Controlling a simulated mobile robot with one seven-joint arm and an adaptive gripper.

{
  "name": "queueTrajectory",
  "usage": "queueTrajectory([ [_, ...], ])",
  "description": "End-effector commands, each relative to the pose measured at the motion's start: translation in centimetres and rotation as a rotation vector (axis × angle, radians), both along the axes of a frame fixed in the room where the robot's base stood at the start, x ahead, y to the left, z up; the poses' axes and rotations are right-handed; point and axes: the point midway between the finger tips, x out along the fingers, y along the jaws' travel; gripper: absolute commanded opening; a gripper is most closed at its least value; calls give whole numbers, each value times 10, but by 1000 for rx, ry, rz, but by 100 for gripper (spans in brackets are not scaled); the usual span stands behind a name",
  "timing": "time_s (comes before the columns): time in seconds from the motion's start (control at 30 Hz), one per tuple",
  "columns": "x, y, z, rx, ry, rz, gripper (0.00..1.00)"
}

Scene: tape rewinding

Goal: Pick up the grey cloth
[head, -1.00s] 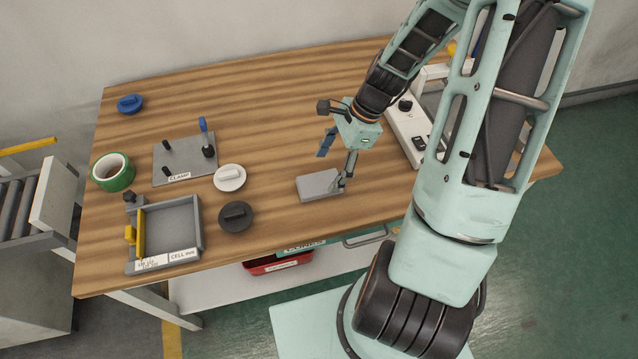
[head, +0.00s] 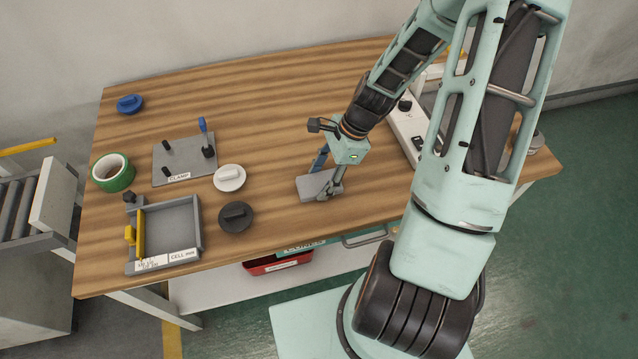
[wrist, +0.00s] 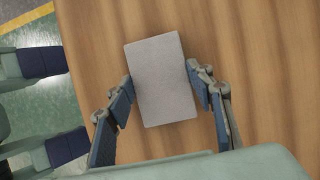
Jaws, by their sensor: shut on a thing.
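The grey cloth (head: 312,189) is a folded, flat rectangular block on the wooden table, near its front edge. It also shows whole in the wrist view (wrist: 160,80), lying between the two fingers. My gripper (head: 328,183) is down at the cloth, and in the wrist view my gripper (wrist: 160,92) has one finger against each long side of it. The jaws are shut on the cloth. In the head view the fingers hide part of its right side. I cannot see a gap between the cloth and the table.
Left of the cloth are a black lidded disc (head: 236,217), a white one (head: 229,178), a clamp plate (head: 180,167), a grey tray (head: 197,216) and a green tape roll (head: 113,172). A white device (head: 405,125) stands to the right. The table between is clear.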

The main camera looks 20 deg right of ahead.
Motion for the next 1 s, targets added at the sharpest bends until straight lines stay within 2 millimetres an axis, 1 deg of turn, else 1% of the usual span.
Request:
queueTrajectory([
  [0.3, 0, 0, 1, -1, -1, 0, 27],
  [0.47, 1, -1, 9, -2, -3, -1, 27],
  [0.57, 1, -1, 19, -3, -2, 0, 27],
  [0.67, 0, -1, 35, -4, -3, 0, 27],
  [1.0, -49, -7, 92, -5, -3, -3, 27],
])
